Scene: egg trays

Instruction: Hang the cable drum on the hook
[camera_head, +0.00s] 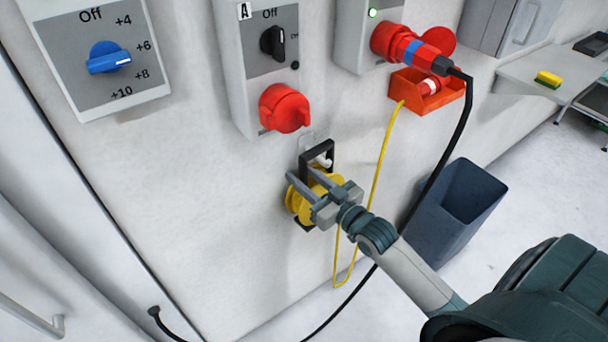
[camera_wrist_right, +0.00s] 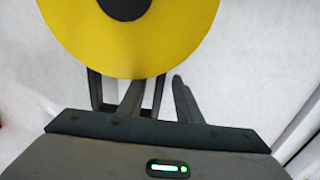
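The yellow cable drum (camera_head: 299,207) is upright against the white wall in its black frame (camera_head: 319,148). The pale hook (camera_head: 326,161) shows inside the top opening of the frame; I cannot tell whether the frame bears on it. My right gripper (camera_head: 301,174) is at the drum, its two fingers apart. In the right wrist view the yellow disc (camera_wrist_right: 90,45) fills the top. There the frame (camera_wrist_right: 157,94) has one bar between the spread fingers (camera_wrist_right: 158,92), with gaps beside it. My left gripper is out of view.
A yellow cable (camera_head: 378,178) runs to the red box (camera_head: 443,99). A black cable (camera_head: 450,150) hangs from the red plug (camera_head: 412,47). Switch boxes (camera_head: 241,70) are above the drum. A dark bin (camera_head: 440,219) stands right. The wall left of the drum is clear.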

